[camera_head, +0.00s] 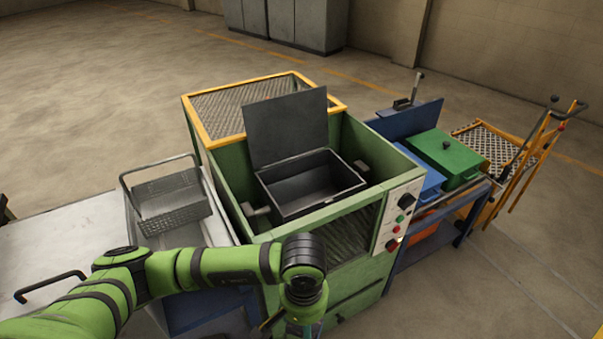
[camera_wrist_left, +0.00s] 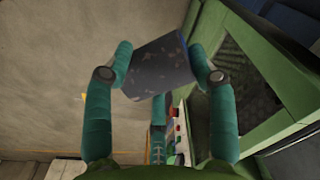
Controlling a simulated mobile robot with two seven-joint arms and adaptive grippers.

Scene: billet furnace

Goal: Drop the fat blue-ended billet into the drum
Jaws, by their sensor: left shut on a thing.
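My left gripper (camera_head: 303,329) is at the bottom edge of the head view, in front of the green machine, mostly cut off. In the left wrist view its teal fingers (camera_wrist_left: 163,76) are shut on a thick, dark grey-blue speckled billet (camera_wrist_left: 157,62). My right gripper is not in view.
The green machine housing (camera_head: 370,143) has walls around the drum and a control panel (camera_head: 399,214) at its right. A wire basket (camera_head: 172,202) stands at the left. A blue bench with a green box (camera_head: 447,158) and an orange trolley (camera_head: 499,141) are at the right.

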